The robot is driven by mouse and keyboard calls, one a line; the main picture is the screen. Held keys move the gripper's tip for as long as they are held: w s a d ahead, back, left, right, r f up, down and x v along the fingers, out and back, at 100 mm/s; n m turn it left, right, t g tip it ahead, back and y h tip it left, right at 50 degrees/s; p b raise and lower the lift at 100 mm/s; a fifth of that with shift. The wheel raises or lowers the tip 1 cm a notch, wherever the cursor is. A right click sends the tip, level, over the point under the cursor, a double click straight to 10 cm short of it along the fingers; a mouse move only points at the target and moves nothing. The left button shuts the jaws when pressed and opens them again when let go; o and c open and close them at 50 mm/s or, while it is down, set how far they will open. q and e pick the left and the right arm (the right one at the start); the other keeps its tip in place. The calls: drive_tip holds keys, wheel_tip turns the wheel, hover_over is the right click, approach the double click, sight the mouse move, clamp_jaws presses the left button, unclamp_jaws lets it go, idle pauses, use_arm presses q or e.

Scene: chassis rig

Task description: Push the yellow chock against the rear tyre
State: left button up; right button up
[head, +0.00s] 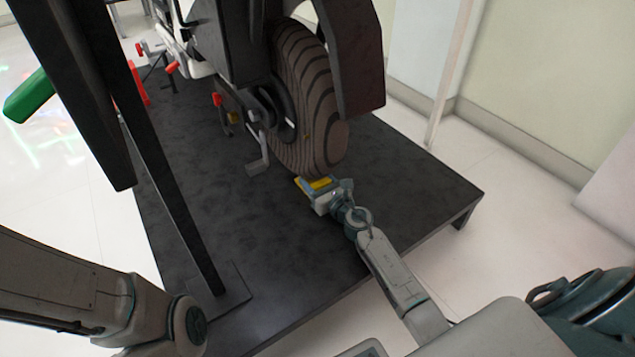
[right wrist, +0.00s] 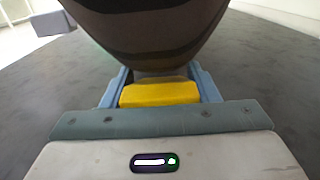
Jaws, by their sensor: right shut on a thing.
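The yellow chock (head: 319,184) lies on the dark platform at the base of the rear tyre (head: 308,110). In the right wrist view the chock (right wrist: 160,94) sits between the blue fingers of my right gripper (right wrist: 165,84), which is shut on it. The tyre (right wrist: 150,40) rises right beyond the chock and hides its far side; they look touching or nearly so, and I cannot tell which. In the head view my right gripper (head: 318,190) reaches in low from the front right. My left arm shows at the lower left, but its gripper is not in view.
The dark platform (head: 400,190) is clear to the right of the tyre and ends in a raised edge. A dark post (head: 175,180) on a base plate stands at the left. A pedal (head: 257,165) hangs beside the tyre. A dark fender (head: 350,60) overhangs the tyre.

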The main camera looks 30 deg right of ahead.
drive_tip(key=shift+w+a, duration=0.15)
drive_tip(key=shift+w, duration=1)
drive_tip(key=o, duration=1.4)
drive_tip(key=shift+r, duration=0.1)
drive_tip(key=shift+s, duration=0.25)
drive_tip(key=s, duration=0.3)
drive_tip(key=s+d, duration=0.1)
drive_tip(key=s, duration=0.6)
drive_tip(key=shift+s+d, duration=0.2)
drive_tip(key=shift+d, duration=0.05)
drive_tip(key=shift+s+d+r, duration=0.1)
drive_tip(key=shift+s+d, duration=0.1)
drive_tip(key=shift+s, duration=0.95)
drive_tip(key=shift+s+d+r, duration=0.1)
drive_tip(key=shift+s+d, duration=0.05)
drive_tip(key=shift+s, duration=1)
drive_tip(key=shift+s+d+b, duration=0.15)
drive_tip(key=shift+s+b, duration=0.3)
drive_tip(key=shift+s, duration=0.55)
drive_tip(key=shift+s+d+b, duration=0.1)
drive_tip(key=shift+s+b, duration=0.3)
drive_tip(key=shift+s, duration=0.6)
drive_tip(key=shift+s+d+r, duration=0.1)
drive_tip(key=shift+s+r, duration=0.15)
drive_tip(key=shift+s, duration=0.25)
